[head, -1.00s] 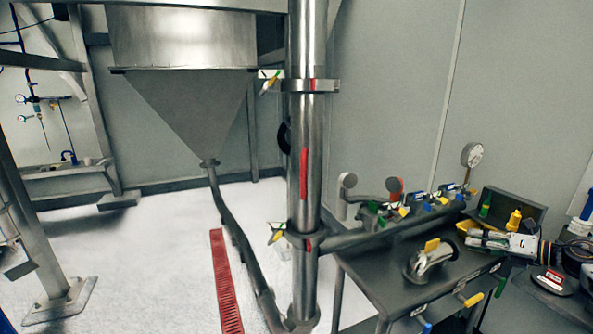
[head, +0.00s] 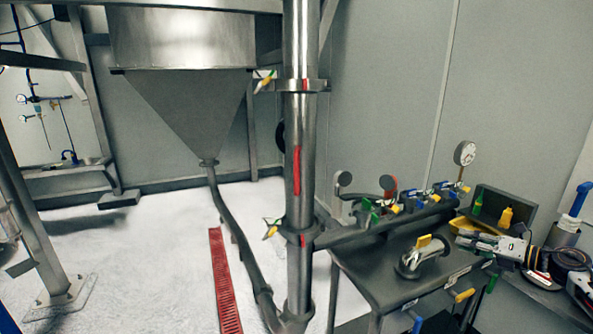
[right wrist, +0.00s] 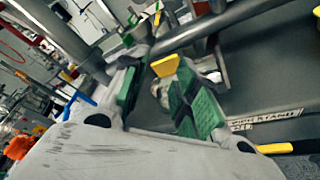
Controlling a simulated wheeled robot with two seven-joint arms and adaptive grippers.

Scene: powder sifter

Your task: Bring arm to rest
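My right gripper (head: 464,239) is over the right part of the dark bench, to the right of a bent metal pipe fitting with a yellow handle (head: 423,240). In the head view a small gap shows between its tips and the fitting. In the right wrist view the green-padded fingers of my right gripper (right wrist: 163,98) stand apart. The yellow handle (right wrist: 166,65) shows beyond and between them, and I see nothing held. My left gripper does not show in the head view.
The bench (head: 372,283) carries a row of valves with coloured handles, a gauge (head: 464,153) and a yellow bottle (head: 505,217). A vertical steel pipe (head: 298,200) stands left of it. A steel hopper (head: 190,110) hangs behind. The pale floor is open around a red grate (head: 223,285).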

